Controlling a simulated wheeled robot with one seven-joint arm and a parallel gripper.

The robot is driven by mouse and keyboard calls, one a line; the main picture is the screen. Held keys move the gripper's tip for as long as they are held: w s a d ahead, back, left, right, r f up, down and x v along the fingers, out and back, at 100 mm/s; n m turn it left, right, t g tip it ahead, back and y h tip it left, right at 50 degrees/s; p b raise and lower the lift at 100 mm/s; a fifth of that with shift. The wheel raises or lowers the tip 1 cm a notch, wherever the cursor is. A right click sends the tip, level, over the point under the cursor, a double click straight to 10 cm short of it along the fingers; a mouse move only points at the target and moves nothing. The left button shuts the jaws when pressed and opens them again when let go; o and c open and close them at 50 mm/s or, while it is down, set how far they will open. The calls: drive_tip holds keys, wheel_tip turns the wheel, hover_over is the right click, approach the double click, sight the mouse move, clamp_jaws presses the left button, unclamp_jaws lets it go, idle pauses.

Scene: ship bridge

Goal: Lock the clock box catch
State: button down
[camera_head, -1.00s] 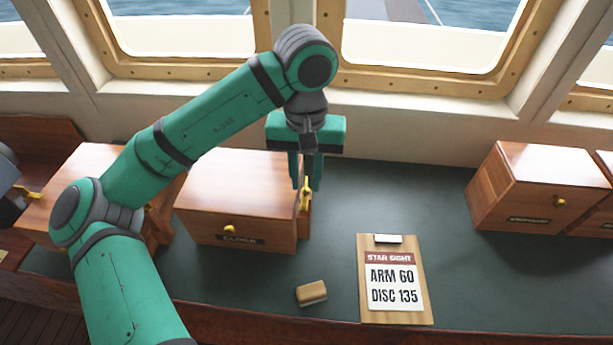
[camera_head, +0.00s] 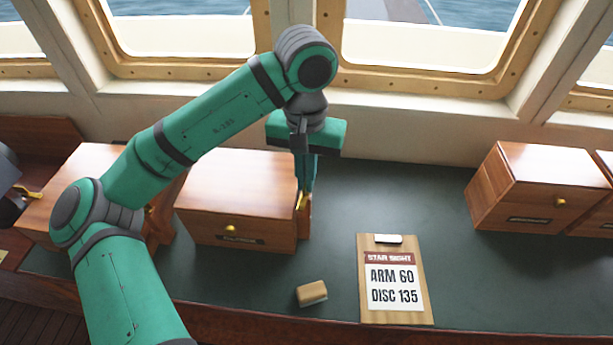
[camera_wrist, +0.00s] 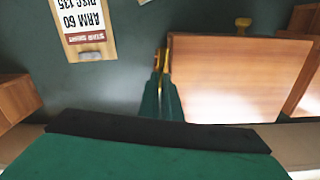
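The clock box (camera_head: 240,185) is a reddish-brown wooden box on the dark green counter, with a brass knob and a dark label on its front. Its brass catch (camera_head: 302,202) is at the right side, partly hidden by my gripper. My gripper (camera_head: 305,190) points down beside that side, with its fingers close together around the catch. In the wrist view, the fingers (camera_wrist: 162,92) are nearly together with brass between them, next to the box's edge (camera_wrist: 235,75). Whether the catch is locked cannot be told.
A clipboard (camera_head: 425,305) reading "ARM 60, DISC 135" and a small tan block (camera_head: 311,292) lie at the front. Another wooden box (camera_head: 535,185) stands at right, and one (camera_head: 75,185) at left behind my arm. Counter right of the catch is clear.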

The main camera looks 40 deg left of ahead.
drive_tip(key=m, duration=0.9)
drive_tip(key=shift+m, duration=0.4)
drive_tip(key=m, duration=0.6)
drive_tip(key=shift+m, duration=0.3)
drive_tip(key=c, duration=2)
unclamp_jaws()
wheel_tip(320, 180, up, 11)
drive_tip(key=shift+f, duration=0.1)
